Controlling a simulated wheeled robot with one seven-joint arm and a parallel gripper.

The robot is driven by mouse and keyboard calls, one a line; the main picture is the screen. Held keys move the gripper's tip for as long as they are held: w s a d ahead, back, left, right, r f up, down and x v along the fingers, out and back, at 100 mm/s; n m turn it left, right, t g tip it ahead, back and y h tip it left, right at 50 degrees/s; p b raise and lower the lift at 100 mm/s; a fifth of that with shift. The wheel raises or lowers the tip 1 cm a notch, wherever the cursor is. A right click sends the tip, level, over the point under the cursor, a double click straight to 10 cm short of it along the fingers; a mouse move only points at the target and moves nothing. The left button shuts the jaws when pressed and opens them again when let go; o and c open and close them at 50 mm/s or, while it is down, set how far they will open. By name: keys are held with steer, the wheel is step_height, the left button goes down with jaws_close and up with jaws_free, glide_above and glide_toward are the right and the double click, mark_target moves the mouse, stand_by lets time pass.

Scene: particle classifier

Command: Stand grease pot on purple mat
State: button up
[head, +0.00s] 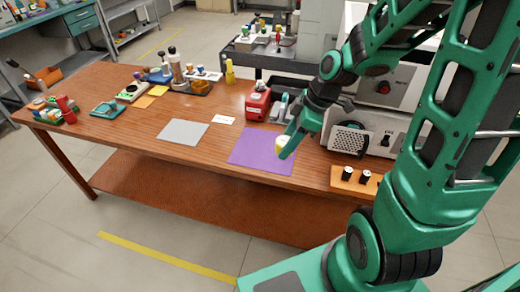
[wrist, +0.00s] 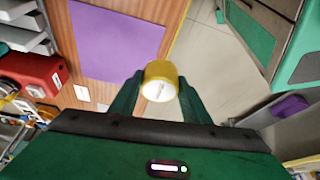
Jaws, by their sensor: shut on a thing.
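The grease pot (head: 282,143), small with a yellow side and a whitish end, is held between the fingers of my gripper (head: 287,146). The pot also shows in the wrist view (wrist: 160,82), pinched between both green fingertips. The purple mat (head: 252,149) lies flat on the wooden table near its front edge. In the head view the pot overlaps the mat's right part; it appears to be above the surface, but its exact height is hard to tell. The mat shows bare in the wrist view (wrist: 112,40). My fingers partly hide the pot in the head view.
A red box (head: 258,103) stands behind the mat. A grey metal unit (head: 364,135) and an orange block with two black knobs (head: 354,180) are to the right. A grey mat (head: 183,132) and a white card (head: 223,120) lie to the left, with bare wood between.

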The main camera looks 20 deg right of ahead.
steer(key=w+a+f, duration=0.1)
steer(key=w+f, duration=0.1)
steer(key=w, duration=0.1)
steer(key=w+f, duration=0.2)
steer(key=w, duration=0.2)
steer(key=w+a+f, duration=0.1)
steer(key=w+f, duration=0.2)
steer(key=w, duration=0.1)
steer(key=shift+a, duration=0.3)
steer(key=shift+f, duration=1.9)
steer(key=o, duration=1.1)
steer(key=shift+f, duration=0.1)
steer(key=v, duration=1.2)
